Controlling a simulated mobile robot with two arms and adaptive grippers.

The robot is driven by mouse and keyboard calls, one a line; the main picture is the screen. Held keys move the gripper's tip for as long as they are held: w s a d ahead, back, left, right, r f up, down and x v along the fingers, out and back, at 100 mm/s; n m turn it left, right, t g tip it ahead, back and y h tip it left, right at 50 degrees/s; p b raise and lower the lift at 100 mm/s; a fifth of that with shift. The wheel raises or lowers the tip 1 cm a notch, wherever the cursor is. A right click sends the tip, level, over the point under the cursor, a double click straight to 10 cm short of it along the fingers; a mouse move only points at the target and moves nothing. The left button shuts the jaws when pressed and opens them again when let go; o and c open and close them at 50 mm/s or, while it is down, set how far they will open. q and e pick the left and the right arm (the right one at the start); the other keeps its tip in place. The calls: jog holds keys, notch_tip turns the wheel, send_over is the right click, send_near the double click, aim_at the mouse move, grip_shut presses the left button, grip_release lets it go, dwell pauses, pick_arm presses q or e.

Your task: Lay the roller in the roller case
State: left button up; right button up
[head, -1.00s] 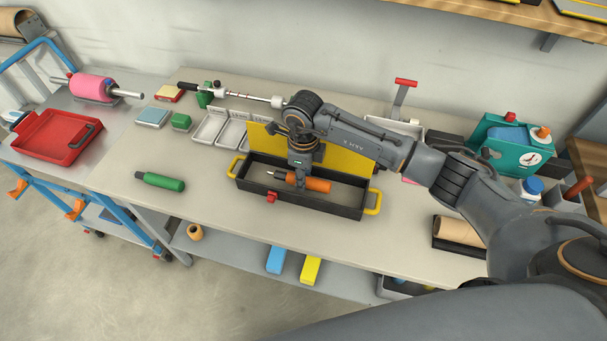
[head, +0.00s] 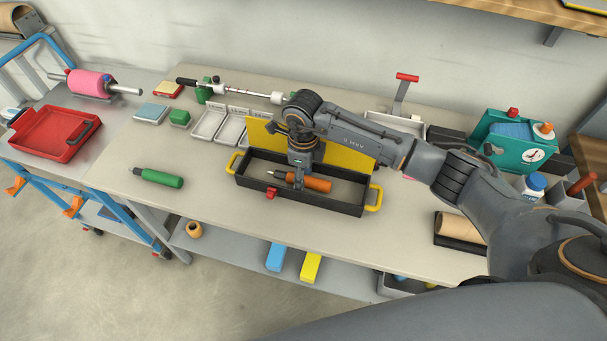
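An open black case (head: 318,205) with yellow handles and a raised yellow lid (head: 345,149) stands on the bench; I take it for the roller case. An orange cylinder (head: 318,184) with a dark, thin tip lies in it, roughly level. My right gripper (head: 300,183) points down into the case at the cylinder's dark-tip end. Its fingers overlap the cylinder, and whether they grip it is hidden. A pink roller (head: 90,83) on a steel shaft rests on the side cart at the left. My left gripper is out of view.
A green cylinder (head: 158,177) lies on the bench left of the case. White trays (head: 208,123) and a long rod tool (head: 238,91) are behind. A red tray (head: 55,134) sits on the cart. A teal box with a dial (head: 514,141) stands right.

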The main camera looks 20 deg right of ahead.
jog(key=shift+r+p, duration=0.8)
jog(key=shift+p, duration=0.05)
notch_tip(320, 180, up, 12)
jog(key=b, duration=0.2)
jog(key=shift+f+b, duration=0.2)
jog(key=shift+b, duration=0.1)
jog(key=shift+s+f, duration=0.1)
